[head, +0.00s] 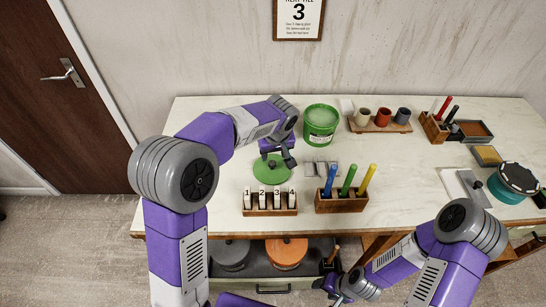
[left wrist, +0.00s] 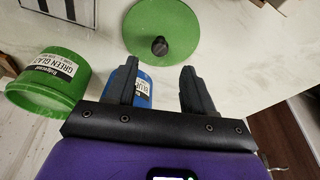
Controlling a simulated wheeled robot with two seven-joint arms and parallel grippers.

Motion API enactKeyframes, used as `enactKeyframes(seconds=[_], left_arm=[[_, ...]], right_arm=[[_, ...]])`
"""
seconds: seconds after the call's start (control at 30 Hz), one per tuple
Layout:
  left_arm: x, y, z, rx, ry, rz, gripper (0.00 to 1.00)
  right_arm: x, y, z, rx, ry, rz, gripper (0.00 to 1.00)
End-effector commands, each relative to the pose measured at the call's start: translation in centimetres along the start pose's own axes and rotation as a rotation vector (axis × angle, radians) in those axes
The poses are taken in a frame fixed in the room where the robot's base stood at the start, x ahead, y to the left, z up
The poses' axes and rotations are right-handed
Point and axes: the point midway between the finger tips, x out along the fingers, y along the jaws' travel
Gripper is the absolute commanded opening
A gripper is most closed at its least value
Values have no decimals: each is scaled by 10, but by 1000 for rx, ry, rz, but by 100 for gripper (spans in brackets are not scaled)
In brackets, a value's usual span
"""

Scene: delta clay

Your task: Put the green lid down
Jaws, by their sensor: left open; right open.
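The round green lid (head: 264,173) lies flat on the pale tabletop, left of the green tub (head: 321,122). In the left wrist view the lid (left wrist: 178,22) shows its dark knob, and nothing holds it. My left gripper (head: 279,157) is open and empty, close by the lid in the head view. In the left wrist view its fingers (left wrist: 159,66) are spread, apart from the knob. The labelled green tub (left wrist: 45,85) is at the left there. My right gripper (head: 330,287) is open and empty, low in front of the table.
A numbered block rack (head: 270,211) and a wooden holder with coloured sticks (head: 341,204) stand at the front edge. Cups on a tray (head: 380,127) stand behind. A blue labelled container (left wrist: 144,88) shows behind a left finger. Grey and orange lids (head: 286,252) lie below the tabletop.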

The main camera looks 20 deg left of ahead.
Motion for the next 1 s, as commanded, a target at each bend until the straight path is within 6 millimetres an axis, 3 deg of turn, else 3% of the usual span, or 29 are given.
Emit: enactKeyframes(seconds=[0.1,0.23,0.87,1.0], left_arm=[[-24,0,-1,0,2,2,53],[-37,0,0,1,1,1,53],[-43,0,0,0,0,0,53],[-58,0,-4,0,0,0,53]], right_arm=[[-6,-2,0,0,0,0,58],[-8,-3,0,0,0,0,58],[-9,-3,0,0,0,0,58],[-23,-9,1,0,0,0,58]])
